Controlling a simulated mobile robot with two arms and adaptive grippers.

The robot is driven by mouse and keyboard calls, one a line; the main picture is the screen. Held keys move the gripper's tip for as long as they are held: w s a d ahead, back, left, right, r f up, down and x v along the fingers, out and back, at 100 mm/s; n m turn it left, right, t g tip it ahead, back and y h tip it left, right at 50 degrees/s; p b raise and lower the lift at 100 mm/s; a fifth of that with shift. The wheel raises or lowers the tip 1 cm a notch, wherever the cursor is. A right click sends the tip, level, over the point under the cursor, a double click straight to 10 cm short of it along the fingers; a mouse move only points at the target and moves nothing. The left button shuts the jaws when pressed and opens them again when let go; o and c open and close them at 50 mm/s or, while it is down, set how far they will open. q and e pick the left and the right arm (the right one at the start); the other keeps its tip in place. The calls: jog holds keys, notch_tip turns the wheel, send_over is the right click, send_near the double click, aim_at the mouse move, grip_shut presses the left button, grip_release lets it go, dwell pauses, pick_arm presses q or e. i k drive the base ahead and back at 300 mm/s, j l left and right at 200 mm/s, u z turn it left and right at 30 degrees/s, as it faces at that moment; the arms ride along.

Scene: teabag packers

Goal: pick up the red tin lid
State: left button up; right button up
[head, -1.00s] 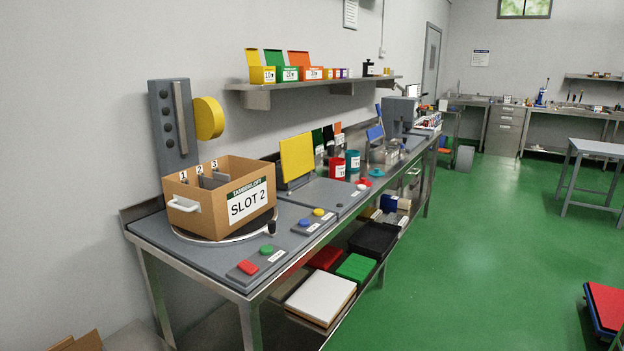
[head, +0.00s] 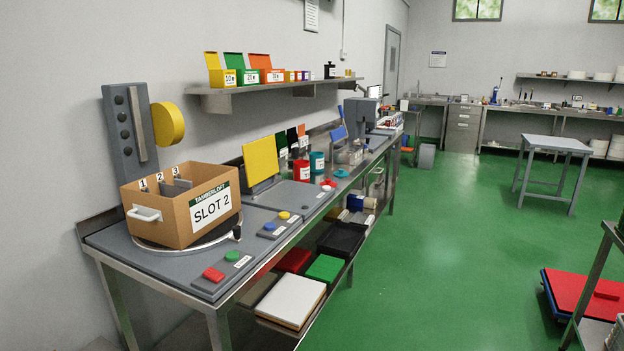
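A small red round piece (head: 328,183), which looks like the red tin lid, lies on the long steel workbench (head: 312,206) near its front edge. A red tin (head: 302,171) stands just behind it to the left. A teal tin (head: 317,161) stands beside the red tin, and a teal lid (head: 341,173) lies to the right of the red lid. Neither of my grippers shows in the head view.
A cardboard box marked SLOT 2 (head: 182,207) sits on the bench's near end, with coloured buttons in front. A wall shelf (head: 280,89) hangs above. Trays fill the under-shelf. Green floor (head: 430,240) is open right of the bench; a rack (head: 592,285) stands at right.

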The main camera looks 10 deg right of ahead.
aim_at(328, 181)
jog(key=i+l+z, duration=0.1)
jog(key=z, duration=0.3)
jog(key=i+z, duration=0.15)
jog(key=z, duration=0.2)
jog(key=i+l+z, duration=0.1)
jog(key=z, duration=0.3)
jog(key=i, duration=3.45)
jog(key=i+u, duration=0.1)
jog(key=i, duration=0.75)
jog(key=i+l+u, duration=0.1)
jog(key=i, duration=0.7)
jog(key=i+u, duration=0.2)
jog(key=u, duration=1.55)
